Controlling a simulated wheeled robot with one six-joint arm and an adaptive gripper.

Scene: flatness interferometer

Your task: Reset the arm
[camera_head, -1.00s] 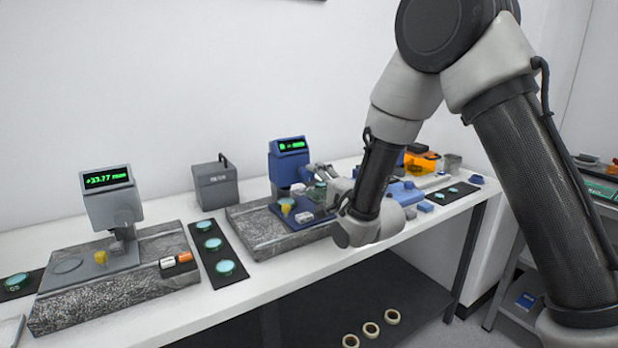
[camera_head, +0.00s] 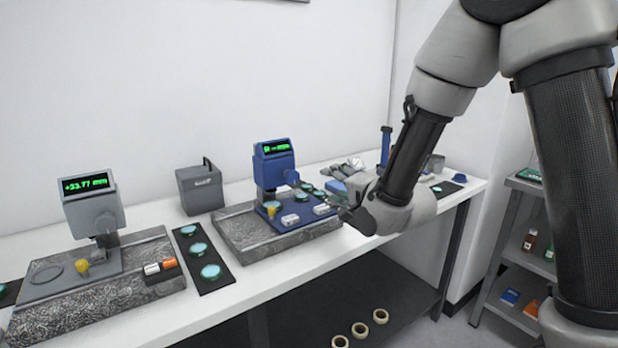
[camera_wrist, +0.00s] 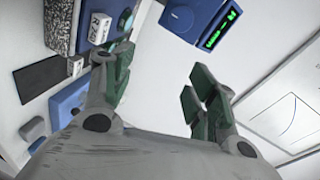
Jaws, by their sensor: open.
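My gripper (camera_wrist: 160,92) is open and empty in the wrist view, its two green-padded fingers wide apart with plain white surface between them. In the head view my gripper is mostly hidden by my own wrist, over the bench to the right of the blue interferometer (camera_head: 273,165). That blue instrument, with a green-lit display, stands on a granite slab and also shows at the top of the wrist view (camera_wrist: 190,18). Round teal optics and small white blocks (camera_head: 290,220) sit on its blue base.
A dark strip (camera_head: 190,245) holds teal discs. A grey box (camera_head: 199,189) stands behind. A shelf rack (camera_head: 510,250) is at right. Tape rolls (camera_head: 360,330) lie on the lower shelf.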

